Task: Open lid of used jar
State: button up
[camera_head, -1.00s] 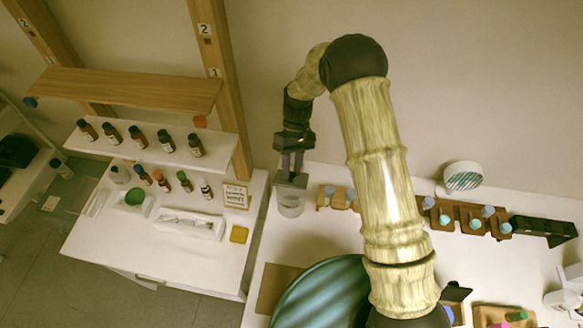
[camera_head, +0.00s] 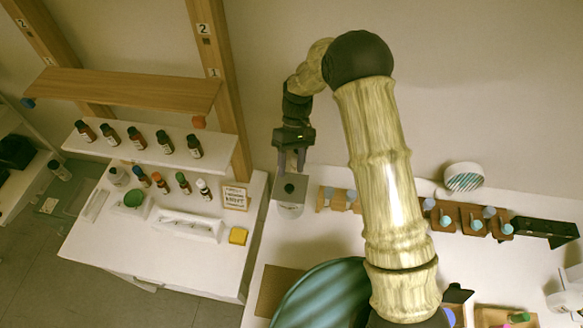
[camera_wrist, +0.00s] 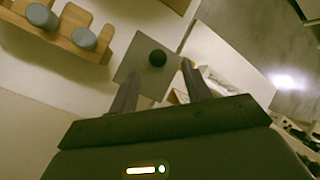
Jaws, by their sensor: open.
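The used jar (camera_head: 289,211) stands at the left end of the white counter, a clear container mostly under its lid. Its grey square lid (camera_head: 281,193) appears to lie on top, with a round black knob (camera_head: 289,188) in the middle. My gripper (camera_head: 291,171) is above the lid, fingers apart and pointing down, with the knob free below the fingertips. In the wrist view the lid (camera_wrist: 132,69) and black knob (camera_wrist: 157,58) show between and beyond the open fingers (camera_wrist: 162,67). The gap between the fingertips and the knob is hard to judge.
A wooden holder with blue-topped items (camera_head: 335,198) stands just right of the jar. A round striped object (camera_head: 464,178) and a large striped disc (camera_head: 322,296) are farther right and in front. A separate table (camera_head: 150,250) with shelves of bottles stands left, across a gap.

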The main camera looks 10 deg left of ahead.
notch_tip(320, 180, up, 8)
jog(key=b, duration=0.3)
jog(key=shift+r, duration=0.2)
jog(key=s+d+f+m+t+b, duration=0.2)
jog(key=s+d+m+t, duration=0.2)
jog(key=d, duration=0.7)
jog(key=s+d+f+m+t+b, duration=0.1)
jog(key=s+d+m+t+b, duration=0.2)
jog(key=s+d, duration=0.4)
jog(key=d+m+t, duration=0.1)
jog(key=d+t, duration=0.1)
jog(key=d, duration=0.2)
jog(key=shift+d+f+m+b, duration=0.35)
jog(key=shift+d+m, duration=0.05)
